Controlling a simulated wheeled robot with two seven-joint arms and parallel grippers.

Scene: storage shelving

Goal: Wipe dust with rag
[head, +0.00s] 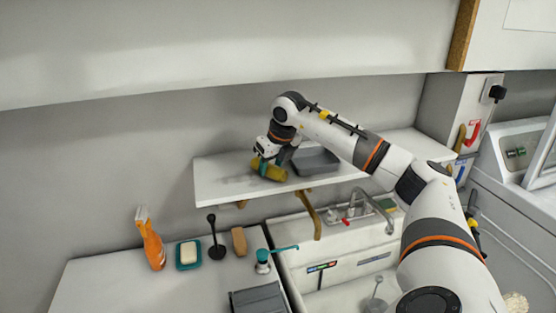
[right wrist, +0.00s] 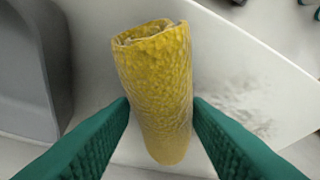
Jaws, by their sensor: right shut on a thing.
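A rolled yellow rag (head: 270,170) is at the white shelf (head: 345,181), left of a grey tray. My right gripper (head: 262,165) is shut on the rag. In the right wrist view the rag (right wrist: 158,90) stands between the two green fingers of my right gripper (right wrist: 162,120), its open rolled end toward the top. A dark grey smudge of dust (right wrist: 245,100) lies on the white shelf surface right of the rag in that view. It also shows faintly in the head view (head: 232,181), left of the rag. My left gripper is not in view.
A grey tray (head: 316,168) stands on the shelf close to the right of the rag. Below are an orange spray bottle (head: 152,245), a soap dish (head: 188,264), a dark plunger-like tool (head: 216,248), a brown block (head: 239,241) and a sink with a faucet (head: 383,212).

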